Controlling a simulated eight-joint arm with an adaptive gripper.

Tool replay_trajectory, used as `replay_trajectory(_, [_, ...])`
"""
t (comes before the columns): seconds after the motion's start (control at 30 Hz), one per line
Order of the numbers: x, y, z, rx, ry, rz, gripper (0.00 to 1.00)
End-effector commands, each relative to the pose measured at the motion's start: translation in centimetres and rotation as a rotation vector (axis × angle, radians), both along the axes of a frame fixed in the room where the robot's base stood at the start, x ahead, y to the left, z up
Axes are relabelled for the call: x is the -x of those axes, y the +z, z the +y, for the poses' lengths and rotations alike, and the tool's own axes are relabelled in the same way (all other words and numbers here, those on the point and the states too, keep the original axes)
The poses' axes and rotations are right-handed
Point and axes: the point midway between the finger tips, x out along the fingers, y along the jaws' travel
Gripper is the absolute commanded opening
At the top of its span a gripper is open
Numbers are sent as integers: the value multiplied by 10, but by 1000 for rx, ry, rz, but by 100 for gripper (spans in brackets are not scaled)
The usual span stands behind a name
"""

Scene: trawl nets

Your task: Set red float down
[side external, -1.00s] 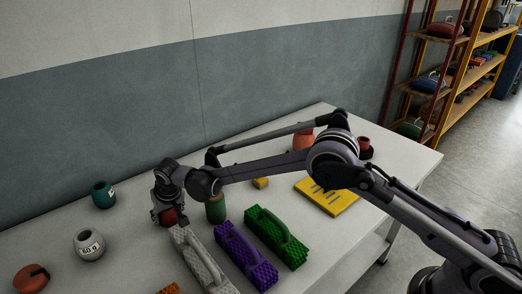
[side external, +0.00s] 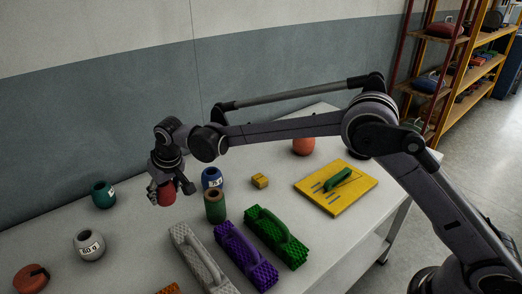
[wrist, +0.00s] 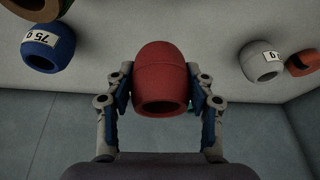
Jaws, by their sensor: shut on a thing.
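The red float (side external: 167,195) is held between the two fingers of my gripper (side external: 166,189), at the left-centre of the table. In the wrist view the red float (wrist: 160,70) sits between both fingers of my gripper (wrist: 160,84), one finger on each side, with its dark open end toward the camera. It appears raised above the white table (side external: 140,225); the exact gap cannot be told.
A blue 75 g float (side external: 212,177) and a green-brown cylinder (side external: 215,208) stand close right. A teal float (side external: 103,195) and a grey float (side external: 89,245) are left. Grey, purple (side external: 246,256) and green brushes lie in front. A yellow board (side external: 350,192) is further right.

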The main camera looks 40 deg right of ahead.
Motion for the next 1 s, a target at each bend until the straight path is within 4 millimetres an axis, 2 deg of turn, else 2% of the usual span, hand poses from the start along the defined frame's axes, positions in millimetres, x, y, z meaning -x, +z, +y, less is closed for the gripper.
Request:
replay_trajectory(0.1, [22, 4, -6, 0, 137, 4, 23])
replay_trajectory(0.3, [52, 7, -12, -4, 333, -6, 23])
replay_trajectory(0.53, [68, 5, -9, -6, 431, -17, 23])
replay_trajectory(0.67, [70, -6, 11, -5, 437, -17, 23])
replay_trajectory(1.0, [75, -46, 77, -6, 434, -17, 23])
